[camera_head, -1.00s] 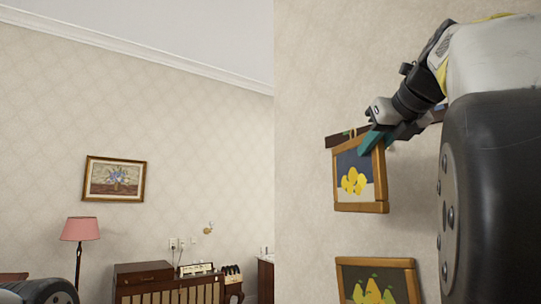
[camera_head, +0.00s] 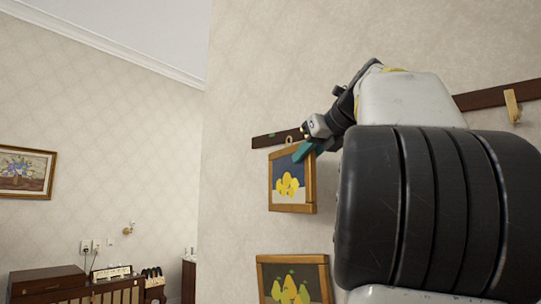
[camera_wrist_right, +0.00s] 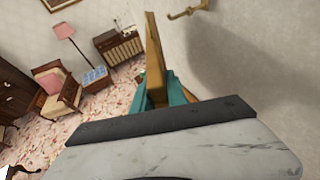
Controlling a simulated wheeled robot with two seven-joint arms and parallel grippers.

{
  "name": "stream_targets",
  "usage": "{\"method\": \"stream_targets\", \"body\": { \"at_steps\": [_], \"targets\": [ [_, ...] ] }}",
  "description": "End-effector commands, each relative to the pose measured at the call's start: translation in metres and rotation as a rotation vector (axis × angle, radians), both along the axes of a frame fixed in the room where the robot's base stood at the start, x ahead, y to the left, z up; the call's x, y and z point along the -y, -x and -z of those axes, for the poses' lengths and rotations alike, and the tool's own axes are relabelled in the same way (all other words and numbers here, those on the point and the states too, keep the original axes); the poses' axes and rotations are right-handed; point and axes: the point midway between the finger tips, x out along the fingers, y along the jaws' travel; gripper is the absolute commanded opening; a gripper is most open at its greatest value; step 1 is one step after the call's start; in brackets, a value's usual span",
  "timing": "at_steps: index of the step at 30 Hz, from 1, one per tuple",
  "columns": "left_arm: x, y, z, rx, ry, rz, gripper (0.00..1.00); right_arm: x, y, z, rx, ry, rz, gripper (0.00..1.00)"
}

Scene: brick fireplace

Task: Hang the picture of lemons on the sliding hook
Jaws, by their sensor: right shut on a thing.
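The lemon picture (camera_head: 288,187), yellow lemons on dark blue in a wooden frame, is upright in front of the wall. My right gripper (camera_head: 303,152) is shut on the top right of its frame. In the wrist view the frame (camera_wrist_right: 155,60) shows edge-on between the teal fingers (camera_wrist_right: 160,92). A dark wooden rail (camera_head: 272,140) runs along the wall behind, with a light hook (camera_head: 289,140) just above the picture's top edge. I cannot tell whether they touch. A brass hook (camera_wrist_right: 187,11) shows in the wrist view, apart from the frame. My left gripper is out of view.
A pear picture (camera_head: 293,283) hangs below the lemon picture. Another wooden hook (camera_head: 513,106) is on the rail at far right. My right arm covers much of the rail. A flower picture (camera_head: 25,172) and a cabinet (camera_head: 75,295) are at left.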

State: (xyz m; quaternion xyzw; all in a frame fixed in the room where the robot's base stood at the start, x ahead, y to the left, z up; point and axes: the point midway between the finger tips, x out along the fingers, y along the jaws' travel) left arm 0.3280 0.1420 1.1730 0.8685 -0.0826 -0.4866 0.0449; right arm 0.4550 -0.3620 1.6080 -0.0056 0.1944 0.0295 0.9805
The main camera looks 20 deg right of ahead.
Motion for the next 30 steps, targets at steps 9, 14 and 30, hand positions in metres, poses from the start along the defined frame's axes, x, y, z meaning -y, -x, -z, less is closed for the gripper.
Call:
{"method": "stream_targets", "body": {
  "at_steps": [9, 14, 30],
  "targets": [
    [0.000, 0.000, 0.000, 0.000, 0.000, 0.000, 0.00, 0.017, -0.009, 0.001, 0.001, -0.001, 0.001, 0.00],
    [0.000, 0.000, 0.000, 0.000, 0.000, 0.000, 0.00, 0.026, -0.013, 0.001, 0.001, 0.000, 0.002, 0.00],
    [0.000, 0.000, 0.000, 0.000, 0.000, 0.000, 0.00, 0.047, -0.024, 0.011, 0.001, 0.000, 0.000, 0.00]
  ]
}}
